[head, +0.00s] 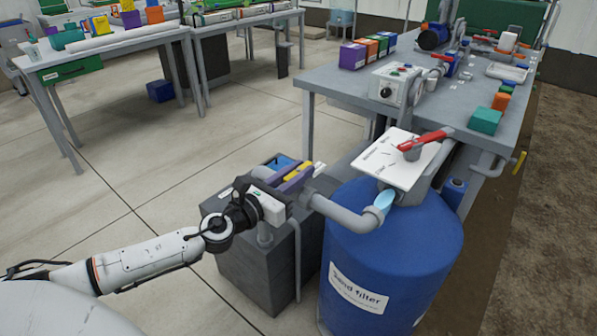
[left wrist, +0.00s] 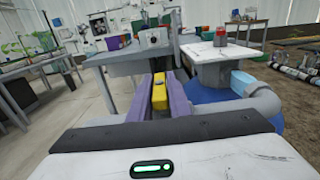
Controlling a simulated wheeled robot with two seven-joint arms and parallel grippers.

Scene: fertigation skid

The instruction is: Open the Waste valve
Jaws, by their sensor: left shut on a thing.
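My left gripper (head: 296,177) has purple fingers and is shut on a yellow lever (head: 299,172), above a dark grey box at the end of a grey pipe. In the left wrist view the yellow lever (left wrist: 160,95) lies between the two purple fingers. Whether this lever belongs to the Waste valve cannot be read; no label for it is legible, and the valve body is mostly hidden by the gripper. My right gripper is not in view.
A blue sand filter tank (head: 395,245) stands right of the gripper, with a white plate (head: 395,160) and red lever (head: 425,140) on top. The grey pipe (head: 340,212) joins them. A grey bench (head: 340,85) stands behind.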

